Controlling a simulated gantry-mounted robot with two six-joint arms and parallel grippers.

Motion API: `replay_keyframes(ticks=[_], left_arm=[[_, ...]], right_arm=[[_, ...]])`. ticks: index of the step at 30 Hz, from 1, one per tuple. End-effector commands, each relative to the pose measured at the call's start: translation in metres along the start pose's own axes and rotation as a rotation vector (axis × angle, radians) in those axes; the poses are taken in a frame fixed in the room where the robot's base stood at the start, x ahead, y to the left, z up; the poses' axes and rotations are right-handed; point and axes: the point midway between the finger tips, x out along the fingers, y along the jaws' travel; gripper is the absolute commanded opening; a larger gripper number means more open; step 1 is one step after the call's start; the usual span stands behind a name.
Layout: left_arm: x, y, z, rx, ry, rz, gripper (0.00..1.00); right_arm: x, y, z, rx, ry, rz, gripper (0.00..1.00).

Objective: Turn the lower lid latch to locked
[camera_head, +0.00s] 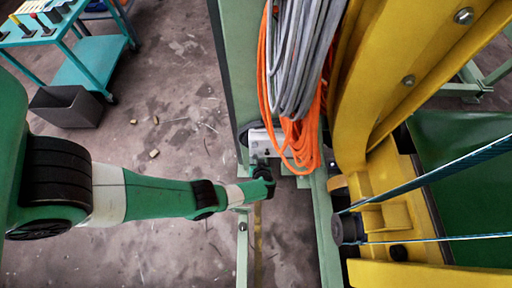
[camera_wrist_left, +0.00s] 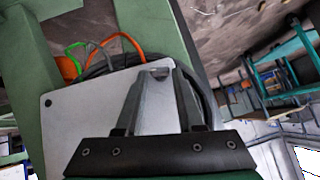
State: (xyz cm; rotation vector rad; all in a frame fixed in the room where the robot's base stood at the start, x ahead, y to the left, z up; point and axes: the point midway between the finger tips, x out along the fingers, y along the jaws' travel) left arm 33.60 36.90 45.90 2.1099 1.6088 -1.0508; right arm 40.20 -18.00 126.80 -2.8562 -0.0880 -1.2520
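A light grey box lid (camera_wrist_left: 85,120) fills the middle of the left wrist view, with a dark round screw near its left edge. The same grey box (camera_head: 262,143) shows in the head view beside the green post, partly behind cables. My left gripper (camera_wrist_left: 160,73) reaches over the lid with both fingers side by side. A small dark piece lies between the fingertips at the lid's far edge; it may be the latch, but I cannot tell whether the fingers grip it. In the head view my left gripper (camera_head: 266,183) is just below the box. My right gripper is not in view.
Orange cables (camera_head: 303,140) and grey cables (camera_head: 300,60) hang close above and right of the gripper. A yellow frame (camera_head: 355,110) stands to the right. A teal cart (camera_head: 90,62) and a dark bin (camera_head: 66,107) stand at upper left.

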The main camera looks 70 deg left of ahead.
Motion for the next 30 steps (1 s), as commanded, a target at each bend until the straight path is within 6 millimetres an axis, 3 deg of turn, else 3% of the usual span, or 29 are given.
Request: replay_keyframes(ticks=[1, 6, 11, 19, 29, 30], left_arm=[[0.0, 0.0, 0.0, 0.0, 0.0, 0.0, 0.27], [0.0, 0.0, 0.0, 0.0, 0.0, 0.0, 0.0], [0.0, 0.0, 0.0, -0.001, 0.0, 0.001, 0.0], [-0.002, -0.008, -0.002, -0.117, -0.002, 0.116, 0.0], [0.001, -0.005, 0.001, -0.152, -0.001, 0.152, 0.0], [0.001, -0.005, 0.001, -0.152, -0.001, 0.152, 0.34]], right_arm=[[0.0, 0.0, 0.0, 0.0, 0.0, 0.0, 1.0], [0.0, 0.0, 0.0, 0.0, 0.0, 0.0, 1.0], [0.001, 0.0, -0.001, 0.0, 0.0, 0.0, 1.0], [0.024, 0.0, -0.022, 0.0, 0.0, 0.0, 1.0], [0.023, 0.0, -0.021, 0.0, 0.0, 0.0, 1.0], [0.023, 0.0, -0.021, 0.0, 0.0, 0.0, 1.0]])
